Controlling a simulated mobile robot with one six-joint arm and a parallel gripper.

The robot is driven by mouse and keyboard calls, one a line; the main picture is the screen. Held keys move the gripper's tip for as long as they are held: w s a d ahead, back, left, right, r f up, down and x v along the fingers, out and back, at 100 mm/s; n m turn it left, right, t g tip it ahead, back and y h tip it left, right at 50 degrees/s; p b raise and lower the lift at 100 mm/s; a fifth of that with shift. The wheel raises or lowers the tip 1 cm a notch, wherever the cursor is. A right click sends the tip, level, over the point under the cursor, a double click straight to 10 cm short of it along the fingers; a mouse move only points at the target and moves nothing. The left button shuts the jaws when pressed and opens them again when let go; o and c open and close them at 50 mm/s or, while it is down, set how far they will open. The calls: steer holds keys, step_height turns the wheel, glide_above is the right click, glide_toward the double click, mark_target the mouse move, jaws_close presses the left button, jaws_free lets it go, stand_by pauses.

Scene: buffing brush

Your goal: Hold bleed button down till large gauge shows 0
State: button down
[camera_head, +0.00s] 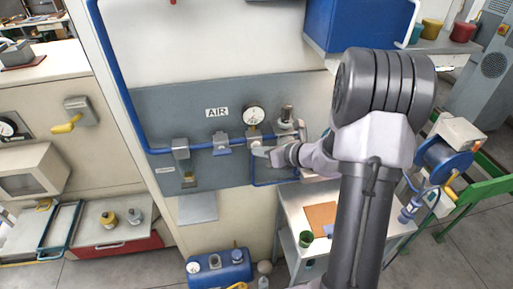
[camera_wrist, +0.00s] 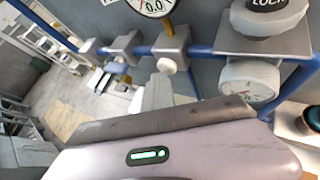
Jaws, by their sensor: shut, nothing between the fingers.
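The large round gauge (camera_head: 253,115) is on the grey AIR panel. In the wrist view its lower part (camera_wrist: 155,6) shows the digits 0.0 and its top is cut off. Below it a pale round button (camera_wrist: 168,67) sits on the front of a grey block (camera_wrist: 174,42). My gripper (camera_head: 260,151) is shut and empty, with its tips at the block under the gauge. In the wrist view the grey fingers (camera_wrist: 157,93) point at the button. I cannot tell whether they touch it. In the head view my gripper hides the button.
A knob marked LOCK (camera_wrist: 268,14) and a smaller gauge (camera_wrist: 250,82) are right of the button. A blue pipe (camera_head: 201,147) with more grey fittings runs left.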

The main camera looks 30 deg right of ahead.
steer(key=shift+s, duration=0.1)
stand_by(0.6)
steer(key=shift+s+a+b, duration=0.25)
steer(key=shift+s+b, duration=0.1)
steer(key=shift+s, duration=0.4)
steer(key=shift+s, duration=0.1)
steer(key=s, duration=0.2)
steer(key=s+a+b, duration=0.1)
steer(key=s, duration=0.1)
steer(key=shift+s+a, duration=0.2)
steer(key=shift+s, duration=0.15)
